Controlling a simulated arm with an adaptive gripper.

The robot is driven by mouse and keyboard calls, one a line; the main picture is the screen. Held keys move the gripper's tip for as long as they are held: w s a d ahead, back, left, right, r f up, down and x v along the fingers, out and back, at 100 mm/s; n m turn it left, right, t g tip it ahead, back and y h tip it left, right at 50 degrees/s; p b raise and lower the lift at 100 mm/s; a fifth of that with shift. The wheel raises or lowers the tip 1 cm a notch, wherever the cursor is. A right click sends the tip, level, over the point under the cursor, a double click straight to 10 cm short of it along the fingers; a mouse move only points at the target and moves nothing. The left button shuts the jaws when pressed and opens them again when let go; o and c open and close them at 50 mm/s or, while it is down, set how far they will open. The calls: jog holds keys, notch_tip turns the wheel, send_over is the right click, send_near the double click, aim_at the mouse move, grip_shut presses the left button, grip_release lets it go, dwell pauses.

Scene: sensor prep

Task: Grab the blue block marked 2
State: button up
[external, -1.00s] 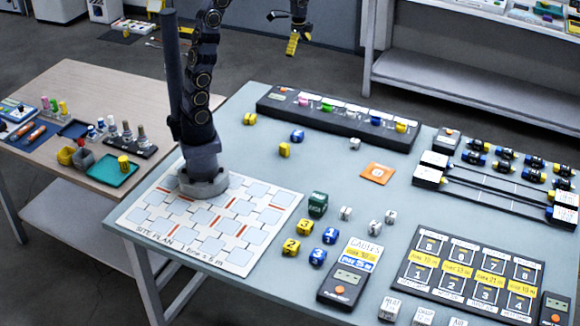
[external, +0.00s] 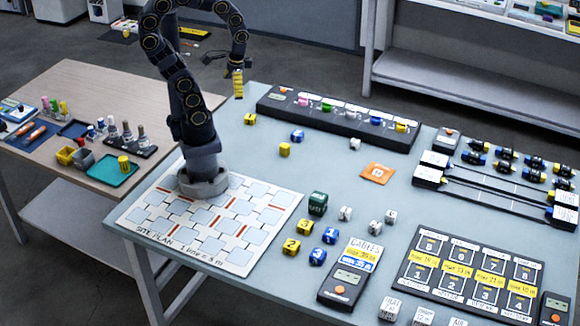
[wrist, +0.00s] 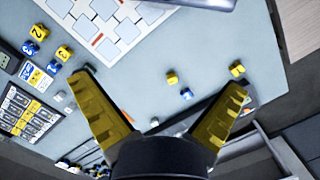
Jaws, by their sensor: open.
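Two more blue blocks stand near the table's front: one reads 1 (external: 330,235), the other seems to read 3 (external: 318,256).
Yellow blocks (external: 284,150) (external: 250,119) lie near the lone blue block. The long dark rack (external: 335,122) stands behind it. Other yellow blocks (external: 291,246), a green block (external: 318,203) and a gauge (external: 348,282) are nearer the front.

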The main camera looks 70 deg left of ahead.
jog(key=shift+c, duration=0.4)
jog(key=c, duration=0.4)
jog(key=shift+o, duration=0.2)
